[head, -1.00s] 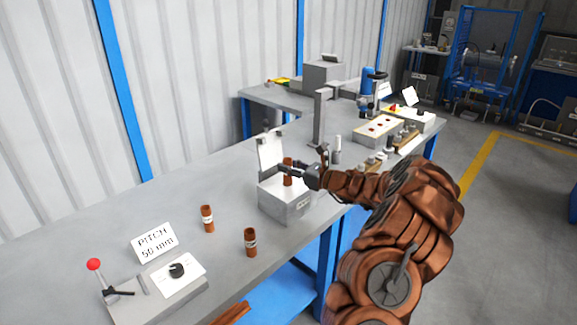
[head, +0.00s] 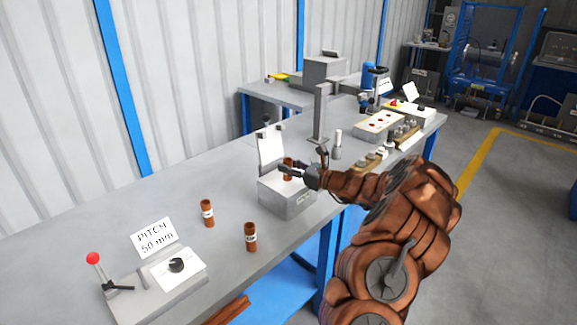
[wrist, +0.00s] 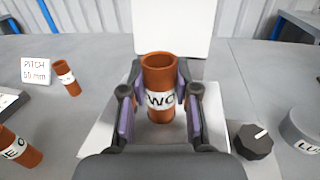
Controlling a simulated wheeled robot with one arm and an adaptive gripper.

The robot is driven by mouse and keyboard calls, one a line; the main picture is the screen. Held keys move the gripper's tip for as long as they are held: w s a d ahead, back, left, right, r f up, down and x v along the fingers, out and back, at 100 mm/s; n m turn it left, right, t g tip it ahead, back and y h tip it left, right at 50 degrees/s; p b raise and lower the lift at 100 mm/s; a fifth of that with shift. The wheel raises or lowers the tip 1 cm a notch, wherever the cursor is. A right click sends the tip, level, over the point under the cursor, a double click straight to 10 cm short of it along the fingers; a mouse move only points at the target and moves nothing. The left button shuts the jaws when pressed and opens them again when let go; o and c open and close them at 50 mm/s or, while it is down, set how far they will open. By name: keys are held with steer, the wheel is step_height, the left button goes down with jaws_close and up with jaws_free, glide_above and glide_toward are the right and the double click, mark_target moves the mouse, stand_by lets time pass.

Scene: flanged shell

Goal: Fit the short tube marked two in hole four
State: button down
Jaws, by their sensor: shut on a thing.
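The short brown tube with a white band reading "TWO" (wrist: 159,101) stands upright between my fingers in the wrist view. My gripper (wrist: 157,95) is shut on its sides. In the head view my gripper (head: 290,172) holds the tube (head: 288,163) over the grey block (head: 287,201), which has a white upright panel (head: 270,147) behind it. The tube's lower end is at or close to the block's top; I cannot tell whether it sits in a hole. No hole or hole number is readable.
Two other banded brown tubes (head: 208,213) (head: 250,237) stand on the grey bench left of the block. A "PITCH 50 mm" sign (head: 155,238) and a box with a red-knobbed lever (head: 93,258) are farther left. A grey post (head: 320,115) stands behind my gripper. A black knob (wrist: 253,142) shows at right.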

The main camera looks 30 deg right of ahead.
steer(key=shift+f+b, duration=0.4)
steer(key=shift+f, duration=0.8)
steer(key=c, duration=0.8)
jaws_free()
steer(key=shift+f, duration=0.1)
steer(key=v, duration=1.2)
